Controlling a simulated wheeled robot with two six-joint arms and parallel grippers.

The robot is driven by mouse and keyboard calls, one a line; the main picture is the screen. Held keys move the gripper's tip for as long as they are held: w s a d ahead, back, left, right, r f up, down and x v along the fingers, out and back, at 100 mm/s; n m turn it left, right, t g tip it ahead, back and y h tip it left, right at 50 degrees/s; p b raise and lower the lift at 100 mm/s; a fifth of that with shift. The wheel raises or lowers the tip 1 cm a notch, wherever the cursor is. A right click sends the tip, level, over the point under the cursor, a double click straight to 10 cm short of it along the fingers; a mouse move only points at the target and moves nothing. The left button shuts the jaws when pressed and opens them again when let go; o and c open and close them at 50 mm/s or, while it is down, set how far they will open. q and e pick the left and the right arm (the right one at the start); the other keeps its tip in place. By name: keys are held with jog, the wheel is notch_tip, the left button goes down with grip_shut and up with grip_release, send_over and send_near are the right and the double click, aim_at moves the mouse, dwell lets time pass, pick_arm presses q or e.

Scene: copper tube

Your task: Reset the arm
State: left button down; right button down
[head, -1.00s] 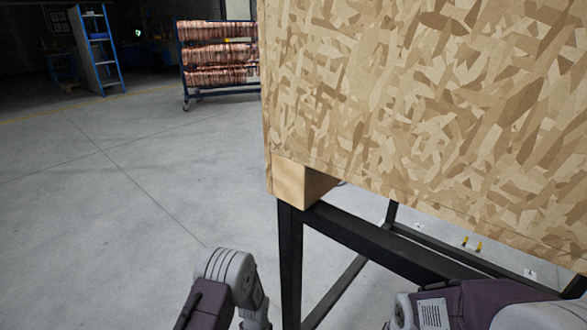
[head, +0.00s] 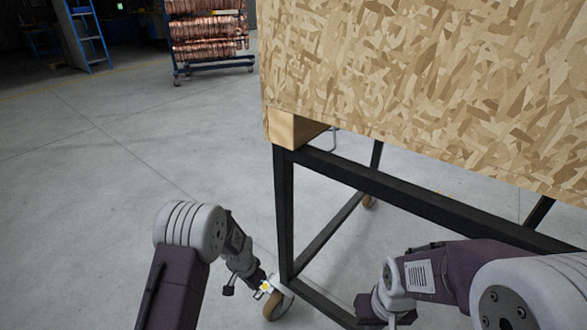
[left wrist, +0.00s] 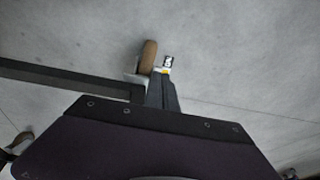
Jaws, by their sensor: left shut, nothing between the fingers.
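My left arm comes in from the lower left of the head view, bent downward. Its gripper (head: 262,287) is shut and empty, low by the frame's near leg and caster; I cannot tell whether it touches them. In the left wrist view, a dark narrow shape, apparently the shut fingers (left wrist: 162,90), points at the floor beyond the purple casing. My right arm (head: 435,272) reaches in from the lower right in front of the frame. Its wrist bends down to the bottom edge, and its fingers do not show. No copper tube is in either hand that I can see.
A large chipboard box (head: 420,90) rests on a wooden block (head: 290,128) and a black metal frame (head: 284,215) with casters (head: 277,304), close ahead. A blue rack of copper coils (head: 208,40) stands farther back. The grey floor at left is clear.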

pick_arm(q)
jog(key=s+a+r+n+t+p, duration=0.1)
jog(key=s+a+r+p, duration=0.1)
jog(key=r, duration=0.7)
jog(key=s+a+r+n+p, duration=0.1)
jog(key=s+r+p, duration=0.1)
jog(key=r, duration=0.6)
jog(key=s+a+r+n+g+p, duration=0.1)
jog(key=s+r+n, duration=0.15)
jog(key=s, duration=0.55)
jog(key=s+a+r+n+g+p, duration=0.1)
jog(key=s+r+n+p, duration=0.15)
jog(key=s, duration=0.55)
notch_tip(320, 180, up, 35)
jog(key=p, duration=3.5)
jog(key=shift+w+d, duration=0.2)
jog(key=shift+w, duration=0.05)
